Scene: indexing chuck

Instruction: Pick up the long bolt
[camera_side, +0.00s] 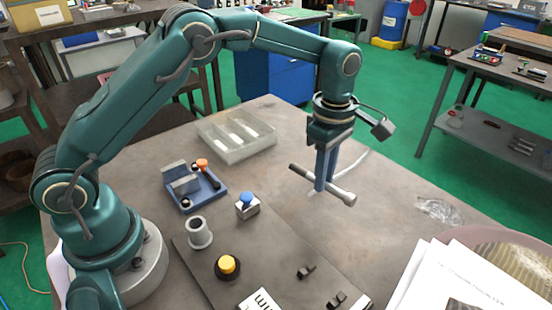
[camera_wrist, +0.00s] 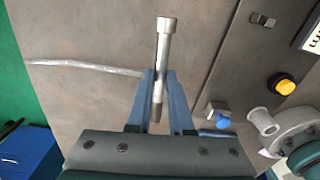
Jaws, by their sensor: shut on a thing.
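The long bolt (camera_side: 306,176) is a grey metal rod with a thick cylindrical head at its right end in the side view. My gripper (camera_side: 324,188) is shut on its shank, with the bolt held across the blue fingers. The bolt appears to be above the table, though the gap is hard to judge. In the wrist view the bolt (camera_wrist: 162,60) points away from my gripper (camera_wrist: 159,82), its head at the top and its darker end between the two fingers.
A clear divided tray (camera_side: 237,138) stands behind on the table. A blue tray (camera_side: 190,188) with small parts, a grey flanged cylinder (camera_side: 200,233), a blue-topped block (camera_side: 247,205) and a dark plate with a yellow knob (camera_side: 228,266) stand left of the bolt. Papers (camera_side: 455,280) lie front right.

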